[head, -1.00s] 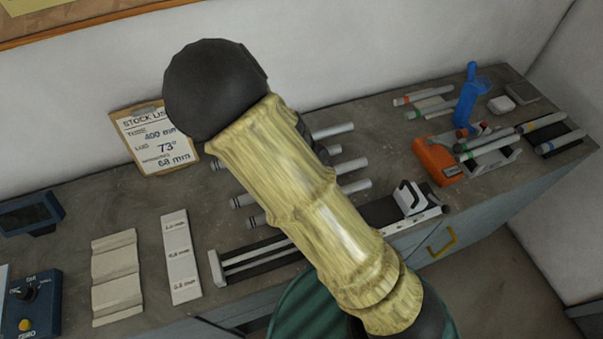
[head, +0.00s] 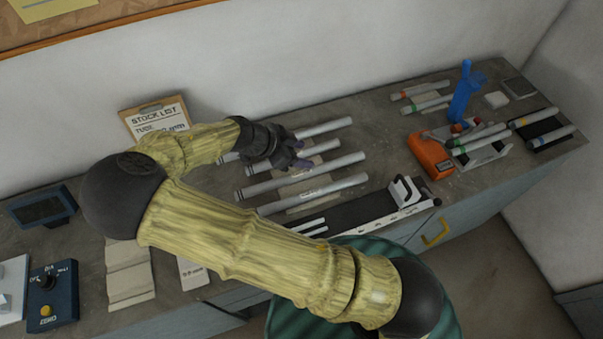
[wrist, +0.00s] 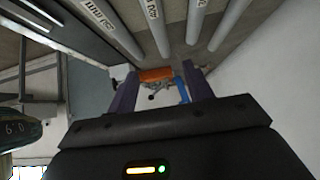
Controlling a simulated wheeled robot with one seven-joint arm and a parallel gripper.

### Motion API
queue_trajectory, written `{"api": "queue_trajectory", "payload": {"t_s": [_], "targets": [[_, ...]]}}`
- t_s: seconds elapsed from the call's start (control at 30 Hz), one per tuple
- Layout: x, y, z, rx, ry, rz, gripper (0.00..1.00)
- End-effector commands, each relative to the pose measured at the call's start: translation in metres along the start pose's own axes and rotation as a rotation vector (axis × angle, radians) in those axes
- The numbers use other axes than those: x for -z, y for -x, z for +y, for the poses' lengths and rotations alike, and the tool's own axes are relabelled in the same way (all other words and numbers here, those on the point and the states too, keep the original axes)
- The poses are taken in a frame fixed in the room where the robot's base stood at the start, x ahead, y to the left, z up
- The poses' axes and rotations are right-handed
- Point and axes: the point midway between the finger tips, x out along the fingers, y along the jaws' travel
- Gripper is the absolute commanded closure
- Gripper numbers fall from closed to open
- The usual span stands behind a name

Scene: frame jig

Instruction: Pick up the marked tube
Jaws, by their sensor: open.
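Several pale grey tubes lie side by side on the bench in the head view: a rear tube (head: 330,128), a second tube (head: 325,147), a third tube (head: 310,173) and a front tube (head: 320,192). In the wrist view, printed lettering shows on some, such as the left tube (wrist: 108,27) and a middle tube (wrist: 155,22); I cannot tell which is the marked one. My gripper (head: 302,153) is open and empty, over the second tube and partly hiding it. Its dark fingers (wrist: 162,88) stand apart in the wrist view, with no tube between them.
A dark rail fixture (head: 350,212) lies in front of the tubes. An orange box (head: 431,155), a blue upright tool (head: 463,100) and more coloured-band tubes (head: 478,137) are at the right. A stock list clipboard (head: 155,118) leans at the wall, partly behind my arm.

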Motion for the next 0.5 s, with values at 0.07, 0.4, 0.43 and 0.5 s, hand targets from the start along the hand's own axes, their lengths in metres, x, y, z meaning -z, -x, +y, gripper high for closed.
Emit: {"api": "queue_trajectory", "payload": {"t_s": [0.07, 0.4, 0.43, 0.5], "targets": [[0.003, -0.013, 0.001, -0.007, -0.001, 0.002, 0.49], [0.004, -0.073, 0.001, -0.006, 0.0, 0.002, 0.49], [0.004, -0.079, 0.001, -0.007, 0.0, 0.001, 0.49], [0.004, -0.089, 0.001, -0.005, 0.0, 0.001, 0.49]]}}
